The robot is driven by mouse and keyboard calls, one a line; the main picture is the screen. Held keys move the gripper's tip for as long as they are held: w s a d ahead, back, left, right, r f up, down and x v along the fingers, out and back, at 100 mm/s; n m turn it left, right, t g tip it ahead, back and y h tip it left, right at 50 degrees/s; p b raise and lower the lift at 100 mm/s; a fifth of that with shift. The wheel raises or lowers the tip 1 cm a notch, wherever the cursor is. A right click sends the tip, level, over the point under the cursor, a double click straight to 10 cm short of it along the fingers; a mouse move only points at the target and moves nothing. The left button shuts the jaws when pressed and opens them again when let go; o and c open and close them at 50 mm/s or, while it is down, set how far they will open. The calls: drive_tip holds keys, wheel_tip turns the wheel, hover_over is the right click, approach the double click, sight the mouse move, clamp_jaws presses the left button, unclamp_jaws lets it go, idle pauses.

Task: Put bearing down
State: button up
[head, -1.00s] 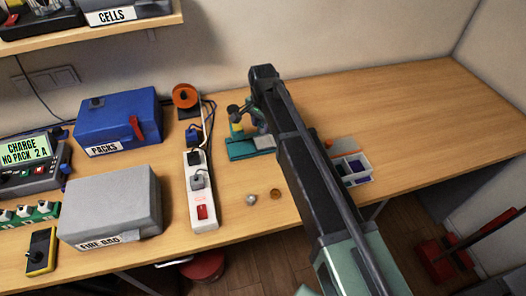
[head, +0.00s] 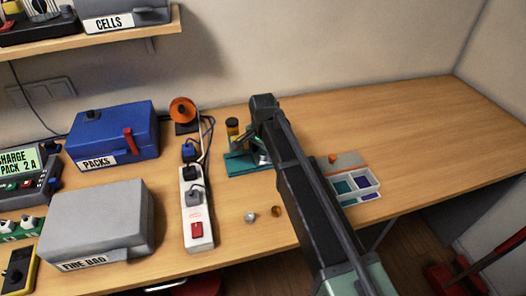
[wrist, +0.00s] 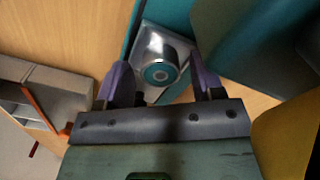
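In the wrist view, a shiny round metal piece with a teal centre (wrist: 160,74), apparently the bearing, sits at a silver block (wrist: 152,42) on a teal base. My gripper (wrist: 160,66) has its two purple fingers apart, one on each side of this piece, with a visible gap on both sides. In the head view, my arm hides my fingers and most of the teal bench fixture (head: 240,164). Whether the piece is fully seated in the block I cannot tell.
A small silver part (head: 250,217) and a brass part (head: 277,211) lie on the table in front. A white compartment tray (head: 345,199) is right of my arm. A power strip (head: 188,220) and blue box (head: 115,135) stand left. The right side of the table is clear.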

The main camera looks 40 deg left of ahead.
sight(263, 152)
wheel_tip(263, 152, up, 12)
drive_tip(key=p, duration=1.2)
drive_tip(key=shift+r, duration=0.25)
